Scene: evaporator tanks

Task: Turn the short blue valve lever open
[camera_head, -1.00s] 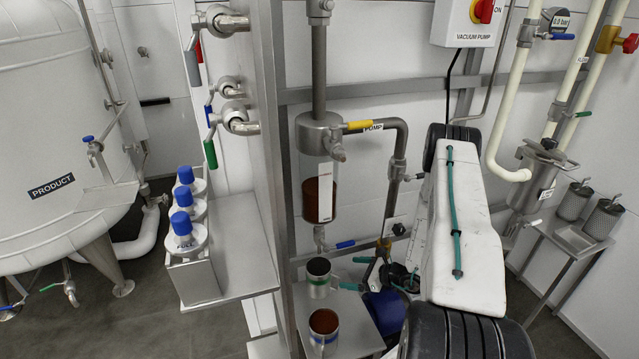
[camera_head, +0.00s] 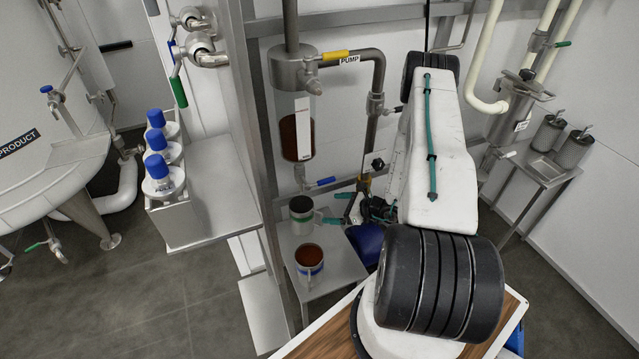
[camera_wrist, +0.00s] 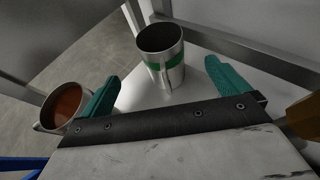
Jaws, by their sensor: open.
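The short blue lever (camera_head: 322,183) sits on the small valve under the sight glass (camera_head: 297,135), pointing right. My gripper (camera_head: 338,208) is open with teal fingers, below and slightly right of this lever, close to the mugs. In the wrist view my gripper (camera_wrist: 161,72) has its fingers spread, with a green-banded metal mug (camera_wrist: 162,58) beyond the gap and nothing held. A blue bar (camera_wrist: 22,163) shows at the lower left of the wrist view; I cannot tell whether it is the lever.
A second mug (camera_head: 309,265) with brown contents stands in front of the green-banded mug (camera_head: 302,213) on a small metal table (camera_head: 340,262). A yellow lever (camera_head: 335,56) is above the sight glass. A steel post (camera_head: 258,140) and a shelf with blue-capped bottles (camera_head: 160,168) stand left.

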